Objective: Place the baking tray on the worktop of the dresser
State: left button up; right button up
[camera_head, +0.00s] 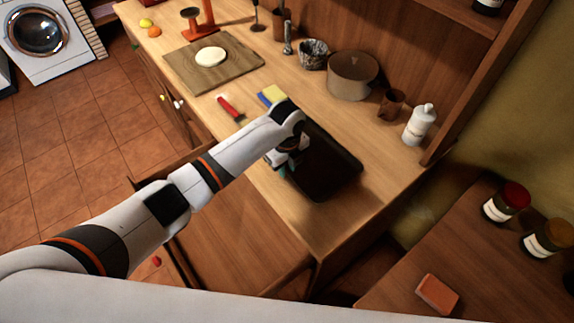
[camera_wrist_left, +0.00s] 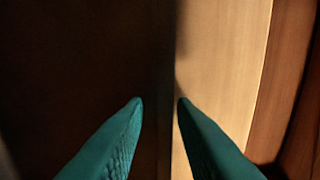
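The dark baking tray (camera_head: 330,166) is over the front part of the light wood worktop (camera_head: 271,190) of the dresser; I cannot tell whether it rests fully on it. My left gripper (camera_head: 287,163) is at the tray's left edge, partly hidden by its own wrist. In the left wrist view the teal fingertips (camera_wrist_left: 160,101) stand either side of the tray's rim with a small gap between them. The dark tray (camera_wrist_left: 85,70) fills the left of that view, the worktop (camera_wrist_left: 215,60) the right. Whether the fingers press on the rim is unclear. My right gripper is out of view.
Behind the tray stand a round tin (camera_head: 352,77), a brown cup (camera_head: 392,104) and a white bottle (camera_head: 419,125). A red-handled tool (camera_head: 231,108) and a board (camera_head: 185,72) with dough (camera_head: 210,57) lie further left. A side table (camera_head: 480,275) holds jars and a brick-like block (camera_head: 437,293).

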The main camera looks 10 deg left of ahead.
pick_arm(q)
jog(key=shift+r, duration=0.15)
notch_tip(320, 180, up, 12)
jog(key=b, duration=0.1)
jog(key=shift+b, duration=0.35)
dwell(0.5)
